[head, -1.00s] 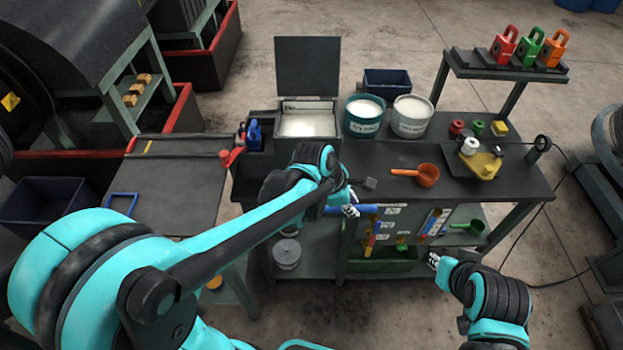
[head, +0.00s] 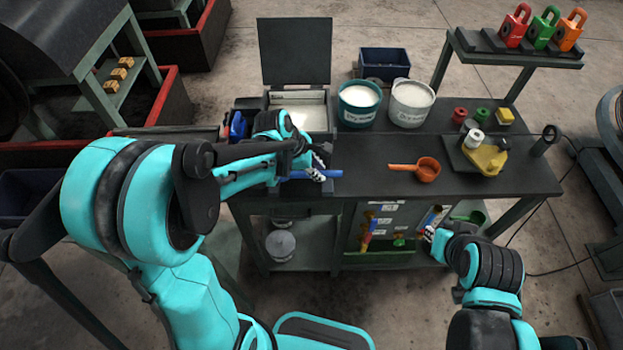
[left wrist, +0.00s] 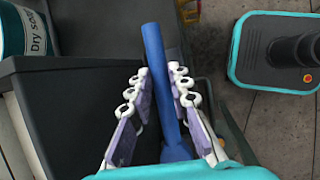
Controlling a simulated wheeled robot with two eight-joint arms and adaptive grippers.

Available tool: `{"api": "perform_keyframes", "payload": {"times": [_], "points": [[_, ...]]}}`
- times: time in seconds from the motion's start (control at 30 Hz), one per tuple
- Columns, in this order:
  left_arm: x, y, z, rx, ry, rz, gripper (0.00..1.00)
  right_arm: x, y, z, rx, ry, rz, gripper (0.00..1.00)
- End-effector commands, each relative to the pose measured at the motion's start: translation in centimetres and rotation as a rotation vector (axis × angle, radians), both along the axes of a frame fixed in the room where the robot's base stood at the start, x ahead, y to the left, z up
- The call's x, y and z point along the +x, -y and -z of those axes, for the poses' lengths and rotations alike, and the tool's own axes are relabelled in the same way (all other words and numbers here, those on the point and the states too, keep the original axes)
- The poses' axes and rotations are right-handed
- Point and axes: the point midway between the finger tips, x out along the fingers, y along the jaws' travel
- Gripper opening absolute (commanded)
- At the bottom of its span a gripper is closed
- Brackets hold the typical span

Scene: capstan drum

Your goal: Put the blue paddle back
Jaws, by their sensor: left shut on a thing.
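The blue paddle shows as a blue bar (head: 322,174) at the front edge of the bench, left of the orange ladle. My left gripper (head: 316,170) is shut on it. In the left wrist view the blue bar (left wrist: 155,60) runs lengthwise between the purple-padded fingers (left wrist: 160,105); its lower end is hidden by my wrist. A front panel (head: 405,222) under the bench top carries labels and small coloured tools. My right gripper (head: 432,236) is near the panel's right side; its fingers are too small to judge.
An orange ladle (head: 425,170) lies on the bench top (head: 355,155). A teal bucket (head: 359,105), a white bucket (head: 410,103) and an open-lidded box (head: 300,96) stand behind. A yellow piece (head: 485,158) is at right. The bench's middle front is fairly clear.

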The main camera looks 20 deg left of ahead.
Motion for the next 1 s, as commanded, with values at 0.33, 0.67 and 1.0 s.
{"api": "perform_keyframes", "payload": {"times": [0.33,0.67,1.0], "points": [[0.8,-2.0,2.5,-0.001,0.000,0.001,0.00,0.0,0.0,0.8,0.000,0.000,0.000,0.23],[0.7,-1.9,5.3,-0.001,0.000,0.001,0.00,0.0,0.0,1.6,0.000,0.000,0.000,0.23],[0.7,-1.9,6.0,-0.001,0.000,0.001,0.00,0.0,0.0,2.4,0.000,0.000,0.000,0.23]]}}
